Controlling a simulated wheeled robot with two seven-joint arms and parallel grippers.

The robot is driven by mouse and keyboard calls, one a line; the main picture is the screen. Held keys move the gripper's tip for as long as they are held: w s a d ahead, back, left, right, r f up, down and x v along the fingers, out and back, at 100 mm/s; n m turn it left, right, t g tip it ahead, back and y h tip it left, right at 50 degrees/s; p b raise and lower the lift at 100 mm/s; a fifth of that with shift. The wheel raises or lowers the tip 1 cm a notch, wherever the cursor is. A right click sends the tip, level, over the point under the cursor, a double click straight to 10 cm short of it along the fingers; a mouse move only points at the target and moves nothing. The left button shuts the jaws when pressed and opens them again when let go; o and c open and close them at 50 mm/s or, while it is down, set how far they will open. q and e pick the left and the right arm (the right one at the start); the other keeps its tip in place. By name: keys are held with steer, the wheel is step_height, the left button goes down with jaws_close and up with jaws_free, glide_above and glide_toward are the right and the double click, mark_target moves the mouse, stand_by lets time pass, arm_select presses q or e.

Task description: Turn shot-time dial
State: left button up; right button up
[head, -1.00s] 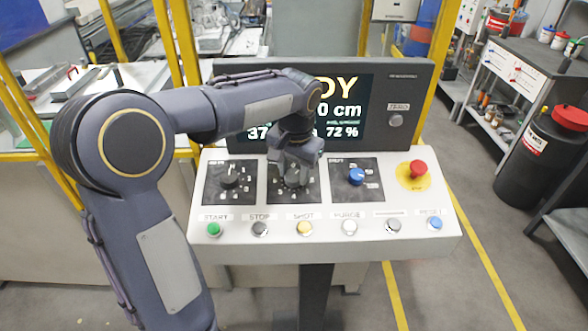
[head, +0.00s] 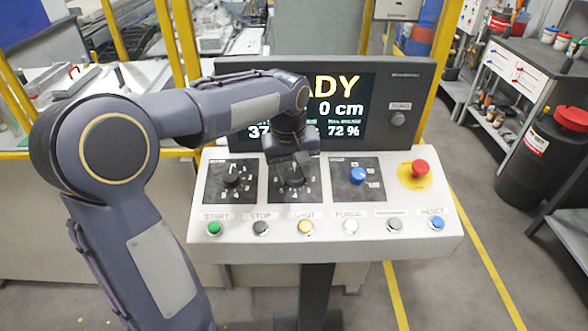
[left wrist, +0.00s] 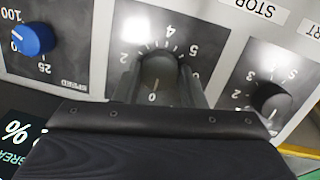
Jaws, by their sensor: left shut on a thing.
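The middle dial (head: 294,180) is a black knob on a dark numbered plate on the console's sloped top. In the left wrist view this dial (left wrist: 158,72) sits between the two fingers, with numbers around it and a 0 at the near side. My left gripper (head: 293,168) reaches down to it from behind and is shut on it. Part of the dial and plate is hidden by the gripper. A similar black dial (head: 232,174) is to its left and a blue dial (head: 358,175) to its right. My right gripper is not in view.
A screen (head: 340,105) stands behind the dials, partly covered by my left arm. A row of push buttons, including a green one (head: 214,229), runs along the console front. A red stop button (head: 420,168) is at the right. Open floor lies beyond the console's right side.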

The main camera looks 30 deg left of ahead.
mark_target(291, 179)
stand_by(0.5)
arm_select(q)
steer(key=o, duration=1)
steer(key=shift+r, duration=0.1)
steer(key=r, duration=0.5)
steer(key=s+r, duration=0.1)
steer(key=r, duration=0.1)
steer(key=shift+s+r, duration=0.1)
steer(key=shift+r, duration=0.2)
